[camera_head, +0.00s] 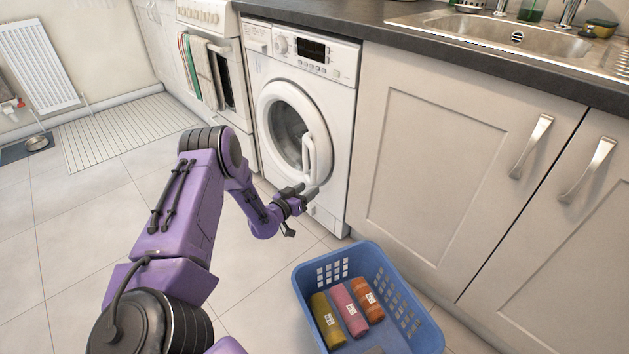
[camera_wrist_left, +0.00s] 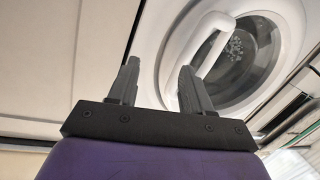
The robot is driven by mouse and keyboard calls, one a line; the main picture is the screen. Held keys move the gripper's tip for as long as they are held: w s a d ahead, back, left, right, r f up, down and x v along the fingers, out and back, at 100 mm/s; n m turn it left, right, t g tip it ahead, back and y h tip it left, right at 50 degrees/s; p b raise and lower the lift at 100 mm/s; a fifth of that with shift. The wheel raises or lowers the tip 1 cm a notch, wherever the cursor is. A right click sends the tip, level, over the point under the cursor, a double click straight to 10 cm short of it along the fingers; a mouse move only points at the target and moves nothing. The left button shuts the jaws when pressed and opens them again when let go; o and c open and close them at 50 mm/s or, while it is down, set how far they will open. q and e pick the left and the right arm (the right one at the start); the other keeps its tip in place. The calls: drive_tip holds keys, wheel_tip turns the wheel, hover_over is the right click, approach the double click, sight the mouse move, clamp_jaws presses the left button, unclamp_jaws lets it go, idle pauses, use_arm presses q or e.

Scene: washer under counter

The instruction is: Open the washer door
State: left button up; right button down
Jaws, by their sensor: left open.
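The white washer (camera_head: 325,150) stands under the counter, with its round door (camera_head: 278,118) shut. The door's white handle (camera_head: 308,158) is a vertical bar on the door's right side. My left gripper (camera_head: 304,192) is open and empty, just in front of the door's lower right, close to the handle's lower end. In the left wrist view, the gripper's two fingers (camera_wrist_left: 157,80) are apart, and the handle (camera_wrist_left: 207,50) lies beyond the right finger, not between them. The round door (camera_wrist_left: 245,75) shows there too. My right gripper is not in view.
A blue basket (camera_head: 425,335) with rolled towels (camera_head: 348,308) stands on the floor at front centre. Cupboard doors with metal handles (camera_head: 531,147) are right of the washer. An oven with hanging towels (camera_head: 203,72) is left. Tiled floor (camera_head: 80,240) is clear at left.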

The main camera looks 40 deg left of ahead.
use_arm(q)
drive_tip(key=m+t+b, duration=0.1)
drive_tip(key=m+b, duration=0.1)
approach(312, 168)
drive_tip(key=w, duration=0.1)
drive_tip(key=w+b, duration=0.1)
drive_tip(key=w, duration=0.2)
drive_tip(key=w+b, duration=0.2)
drive_tip(key=w, duration=0.1)
drive_tip(key=w+a+b, duration=0.1)
drive_tip(key=w, duration=0.2)
drive_tip(key=shift+w+f, duration=0.25)
drive_tip(key=shift+f, duration=0.05)
drive_tip(key=shift+w+r, duration=0.15)
drive_tip(key=shift+w, duration=0.2)
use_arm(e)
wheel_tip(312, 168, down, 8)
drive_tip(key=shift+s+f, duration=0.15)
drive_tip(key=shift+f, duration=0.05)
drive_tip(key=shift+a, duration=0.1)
use_arm(q)
clamp_jaws()
